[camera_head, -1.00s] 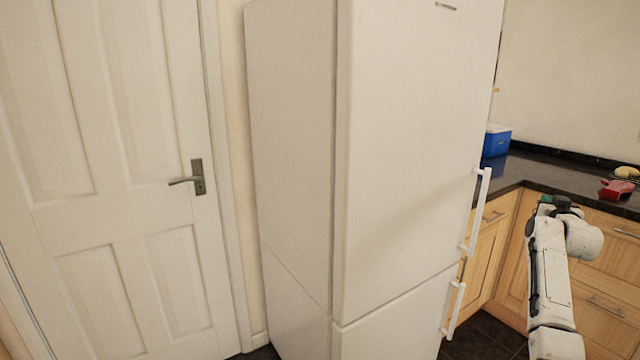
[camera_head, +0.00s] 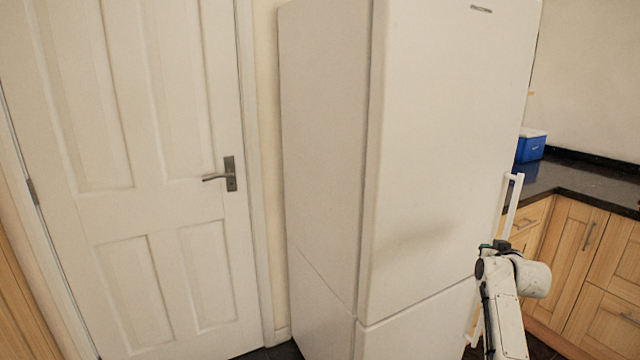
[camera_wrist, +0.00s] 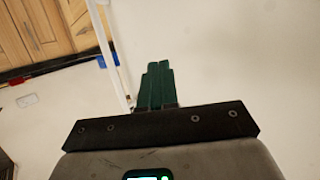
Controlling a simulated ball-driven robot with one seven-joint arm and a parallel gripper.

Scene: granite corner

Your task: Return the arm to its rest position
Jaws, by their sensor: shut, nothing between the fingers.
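My gripper (camera_wrist: 155,86) shows in the wrist view as two dark green fingers pressed together, shut with nothing between them. A pale, plain surface that looks like the fridge front (camera_wrist: 230,60) fills much of that view behind the fingers. In the head view my white arm stands at the lower right, in front of the fridge (camera_head: 440,150). The dark, greenish end of the arm shows there, but the fingers cannot be made out.
The white door handle of the fridge (camera_head: 513,205) is close to my arm. A blue box (camera_head: 530,147) stands on the dark counter (camera_head: 575,182) above wooden cabinets (camera_head: 570,235). A closed white door (camera_head: 150,215) with a metal handle is at left.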

